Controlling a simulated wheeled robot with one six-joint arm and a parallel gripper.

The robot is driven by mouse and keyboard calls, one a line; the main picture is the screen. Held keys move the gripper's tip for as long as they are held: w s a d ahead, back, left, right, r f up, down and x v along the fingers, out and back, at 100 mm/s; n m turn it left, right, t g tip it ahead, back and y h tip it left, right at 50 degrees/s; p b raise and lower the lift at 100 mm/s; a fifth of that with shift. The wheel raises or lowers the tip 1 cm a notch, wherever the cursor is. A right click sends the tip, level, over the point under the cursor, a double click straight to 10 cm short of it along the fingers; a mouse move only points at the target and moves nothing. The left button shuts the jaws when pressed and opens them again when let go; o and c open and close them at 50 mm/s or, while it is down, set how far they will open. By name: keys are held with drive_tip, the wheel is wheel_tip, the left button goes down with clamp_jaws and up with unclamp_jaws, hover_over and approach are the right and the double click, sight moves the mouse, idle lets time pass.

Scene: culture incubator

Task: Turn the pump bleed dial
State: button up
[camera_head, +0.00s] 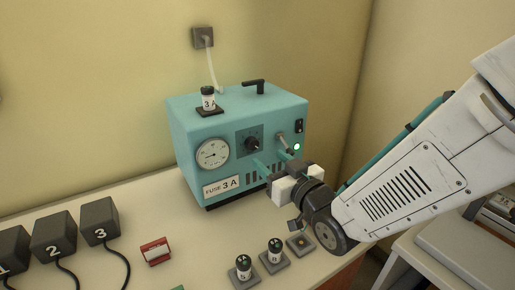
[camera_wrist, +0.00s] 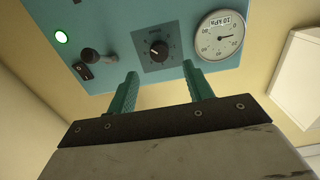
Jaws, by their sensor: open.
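The teal pump box (camera_head: 221,124) stands on the bench against the wall. Its front carries a black dial (camera_head: 253,144) on a dark square plate, between a round gauge and a green light. The dial also shows in the wrist view (camera_wrist: 159,49), with its white pointer mark visible. My gripper (camera_head: 275,163) is in front of the box, below the dial. In the wrist view its two teal fingers (camera_wrist: 160,88) are spread apart with nothing between them. The dial lies beyond the fingertips, roughly centred between them, and the fingers look apart from it.
The pressure gauge (camera_wrist: 221,38) and a small knob (camera_wrist: 91,55) flank the dial. Numbered black blocks (camera_head: 100,222), a red-framed card (camera_head: 155,251) and labelled fuses (camera_head: 243,268) on small bases are on the bench. A fuse marked 3A (camera_head: 208,99) stands on the box.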

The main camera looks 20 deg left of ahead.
sight(254, 145)
drive_tip(key=x, duration=0.7)
drive_tip(key=c, duration=1)
